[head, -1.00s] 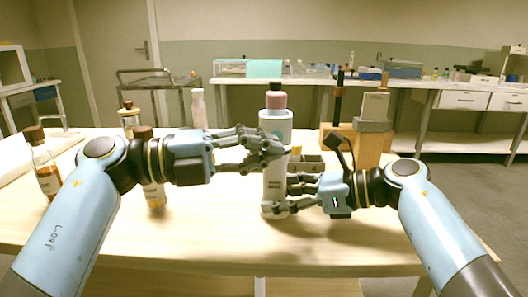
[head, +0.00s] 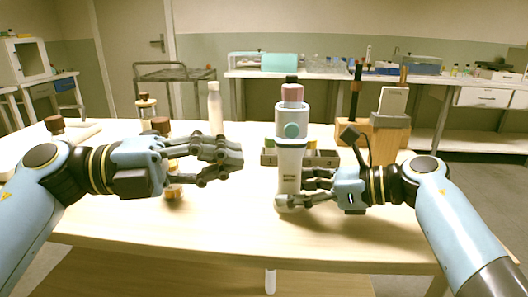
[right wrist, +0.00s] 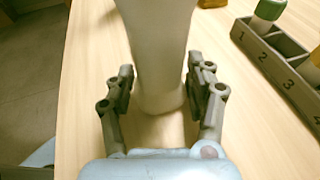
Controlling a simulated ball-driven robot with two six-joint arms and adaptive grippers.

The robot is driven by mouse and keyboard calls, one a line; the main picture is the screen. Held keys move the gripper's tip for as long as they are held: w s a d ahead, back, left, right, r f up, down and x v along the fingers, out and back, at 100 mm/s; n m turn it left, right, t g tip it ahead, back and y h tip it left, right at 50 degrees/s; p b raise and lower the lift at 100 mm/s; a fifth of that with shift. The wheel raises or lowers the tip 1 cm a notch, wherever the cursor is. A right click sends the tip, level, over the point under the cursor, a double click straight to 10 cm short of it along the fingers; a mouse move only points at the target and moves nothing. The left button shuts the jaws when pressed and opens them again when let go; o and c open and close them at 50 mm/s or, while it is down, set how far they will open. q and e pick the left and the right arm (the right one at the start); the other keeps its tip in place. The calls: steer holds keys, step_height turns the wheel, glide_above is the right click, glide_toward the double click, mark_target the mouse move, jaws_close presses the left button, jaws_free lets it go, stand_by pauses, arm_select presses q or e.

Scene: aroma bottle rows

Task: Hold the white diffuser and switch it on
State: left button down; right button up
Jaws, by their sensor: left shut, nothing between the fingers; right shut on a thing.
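The white diffuser (head: 289,165) stands upright on the table right of centre, with a round teal button (head: 292,130) on its upper front and a pink, dark-topped part above. Its lower body (right wrist: 158,40) fills the top middle of the right wrist view. My right gripper (head: 292,192) is shut on the diffuser low down, its fingers (right wrist: 160,88) on either side of the base. My left gripper (head: 228,163) is shut and empty, left of the diffuser and apart from it. The button is uncovered; whether it is lit I cannot tell.
A grey numbered rack (right wrist: 262,58) with small bottles stands behind the diffuser. A wooden block (head: 389,140) stands behind my right gripper. A white bottle (head: 215,108) and brown-capped bottles (head: 147,107) stand at the left. The front of the table (head: 240,225) is clear.

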steer(key=shift+f, duration=0.1)
arm_select(q)
steer(key=v, duration=0.2)
steer(key=shift+s+a, duration=0.1)
steer(key=shift+a, duration=0.25)
arm_select(e)
steer(key=o, duration=0.9)
steer(key=shift+o, duration=0.2)
steer(key=shift+d, duration=0.15)
